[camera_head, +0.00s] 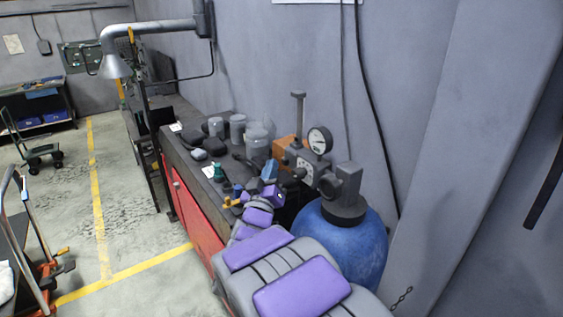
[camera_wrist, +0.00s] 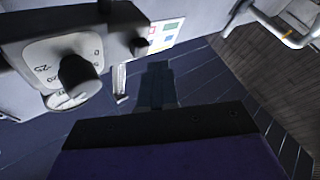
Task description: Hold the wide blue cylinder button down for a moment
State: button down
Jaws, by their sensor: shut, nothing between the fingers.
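I cannot clearly make out the wide blue cylinder button in either view. In the head view, my purple and grey arm reaches from the bottom to the bench, and my gripper (camera_head: 270,172) is small and partly hidden among the bench items. A small blue patch there may be my gripper or something beyond it. In the wrist view, my gripper (camera_wrist: 157,75) is shut and empty over a dark surface with pale lines. A white dial with a black knob (camera_wrist: 80,72) is at left, and a smaller black knob (camera_wrist: 138,46) is beside it.
A large blue tank (camera_head: 365,245) stands right of my arm. A pressure gauge (camera_head: 319,140) and fittings rise behind the bench. Grey jars (camera_head: 238,130) and dark rounded items crowd the red-fronted bench (camera_head: 192,215). The floor to the left is mostly open.

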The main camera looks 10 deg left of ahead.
jog(key=shift+s+a+p, duration=0.75)
jog(key=shift+s+a, duration=0.9)
jog(key=shift+s, duration=0.25)
